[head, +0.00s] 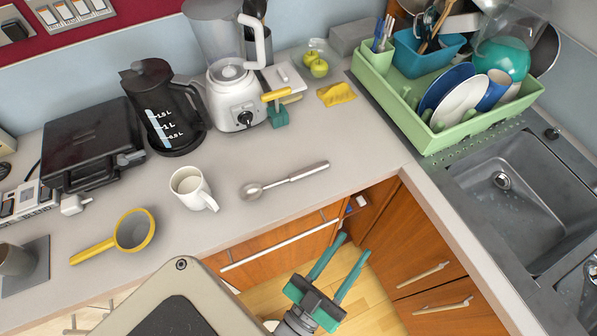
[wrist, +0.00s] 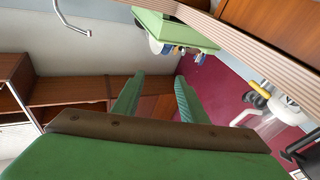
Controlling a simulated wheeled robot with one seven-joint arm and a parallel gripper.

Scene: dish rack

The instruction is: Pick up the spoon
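A metal spoon (head: 285,180) lies on the grey counter, its bowl to the left and its handle pointing right and slightly back. It lies to the right of a white mug (head: 190,188). My gripper (head: 348,247) is in front of the counter's edge, over the floor, apart from the spoon. Its two green fingers are spread with nothing between them. In the wrist view the fingers (wrist: 158,95) also stand apart and empty. I cannot make out the spoon in the wrist view.
A yellow strainer (head: 134,230) lies to the left of the mug. A black kettle (head: 165,110) and a white blender (head: 235,95) stand behind. A green dish rack (head: 450,138) and a sink (head: 520,190) are at the right. The counter around the spoon is mostly clear.

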